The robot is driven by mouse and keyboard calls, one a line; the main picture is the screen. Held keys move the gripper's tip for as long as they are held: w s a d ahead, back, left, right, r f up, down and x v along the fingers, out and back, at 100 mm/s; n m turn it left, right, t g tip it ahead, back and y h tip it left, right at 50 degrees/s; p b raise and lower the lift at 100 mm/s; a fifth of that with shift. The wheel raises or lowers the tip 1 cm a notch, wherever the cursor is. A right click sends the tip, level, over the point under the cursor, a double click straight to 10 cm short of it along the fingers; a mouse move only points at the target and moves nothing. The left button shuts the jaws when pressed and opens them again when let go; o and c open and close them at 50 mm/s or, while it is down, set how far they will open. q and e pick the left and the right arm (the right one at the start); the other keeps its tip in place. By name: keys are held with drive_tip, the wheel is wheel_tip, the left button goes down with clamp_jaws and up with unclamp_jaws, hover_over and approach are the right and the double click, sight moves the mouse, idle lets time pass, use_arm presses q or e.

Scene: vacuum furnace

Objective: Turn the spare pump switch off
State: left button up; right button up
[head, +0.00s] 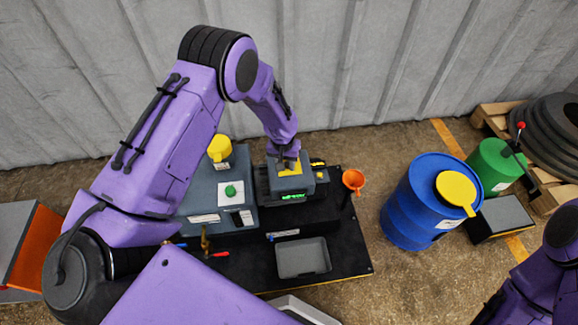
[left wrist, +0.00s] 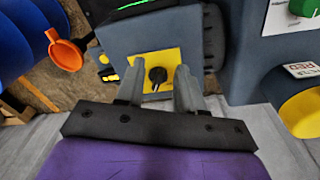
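A black rotary switch (left wrist: 157,76) sits on a yellow plate (left wrist: 140,67) on top of a grey box. In the left wrist view my left gripper (left wrist: 163,78) is open, with its two grey fingers on either side of the knob and a gap between them. I cannot tell whether the fingers touch it. In the head view the left gripper (head: 287,162) points down over the yellow plate (head: 290,169), and the knob is hidden there. The switch's label is not readable. My right gripper is out of view; only part of the right arm shows at the lower right.
A grey panel with a green knob (head: 231,191) and a yellow knob (head: 219,147) stands left of the box. An orange funnel (head: 353,179) is close on the right. A grey tray (head: 302,257) lies in front. A blue drum (head: 420,207) stands farther right.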

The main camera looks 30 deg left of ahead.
use_arm(q)
drive_tip(key=w+a+r+m+b, duration=0.1)
drive_tip(key=w+r, duration=0.4)
drive_tip(key=r, duration=0.1)
drive_tip(key=shift+g, duration=0.4)
drive_tip(key=f, duration=0.7)
drive_tip(key=f+b, duration=0.1)
drive_tip(key=f, duration=0.2)
drive_tip(key=shift+w+a+f, duration=0.1)
drive_tip(key=shift+a+f, duration=0.15)
drive_tip(key=shift+f, duration=0.05)
clamp_jaws()
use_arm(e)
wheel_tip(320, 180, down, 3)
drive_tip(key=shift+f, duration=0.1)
